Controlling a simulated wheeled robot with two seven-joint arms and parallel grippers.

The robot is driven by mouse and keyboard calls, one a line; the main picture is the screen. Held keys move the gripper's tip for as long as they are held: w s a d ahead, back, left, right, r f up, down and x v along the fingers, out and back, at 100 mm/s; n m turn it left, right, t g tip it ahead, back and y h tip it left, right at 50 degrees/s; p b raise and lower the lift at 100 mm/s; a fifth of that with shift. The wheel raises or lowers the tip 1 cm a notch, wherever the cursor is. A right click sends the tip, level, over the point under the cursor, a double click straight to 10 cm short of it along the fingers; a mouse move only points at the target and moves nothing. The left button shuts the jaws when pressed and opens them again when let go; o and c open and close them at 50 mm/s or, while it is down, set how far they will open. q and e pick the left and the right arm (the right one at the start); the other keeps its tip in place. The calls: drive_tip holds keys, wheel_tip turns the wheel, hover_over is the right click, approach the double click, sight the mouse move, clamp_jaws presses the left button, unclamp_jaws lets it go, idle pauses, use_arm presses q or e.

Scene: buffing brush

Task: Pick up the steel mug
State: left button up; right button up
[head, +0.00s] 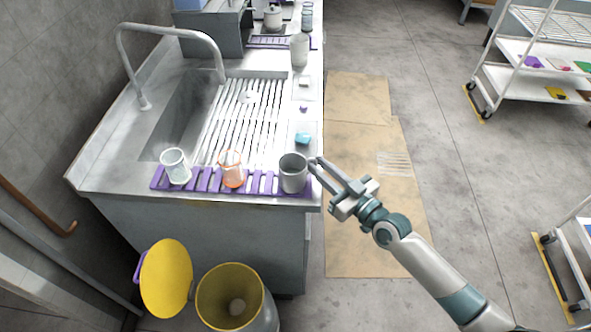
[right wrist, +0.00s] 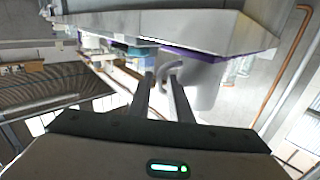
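The steel mug (head: 293,173) is a grey, open-topped mug standing upright on the purple slatted rack (head: 208,183) at the sink's front right corner. My right gripper (head: 317,166) is just right of the mug in the head view, its fingers pointing at it. In the right wrist view the mug (right wrist: 203,78) is large beyond the fingers, with its curved handle (right wrist: 140,70) near the fingertips. My right gripper (right wrist: 160,78) shows a gap between its fingers; I cannot tell whether they touch the handle. My left gripper is not in view.
A clear beaker (head: 175,166) and an orange-marked beaker (head: 232,169) stand left of the mug on the rack. A tap (head: 172,32) arches over the sink. A blue item (head: 303,138) lies behind the mug. A yellow-rimmed bin (head: 232,298) stands below.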

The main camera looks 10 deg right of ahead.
drive_tip(key=shift+x, duration=1.1)
clamp_jaws()
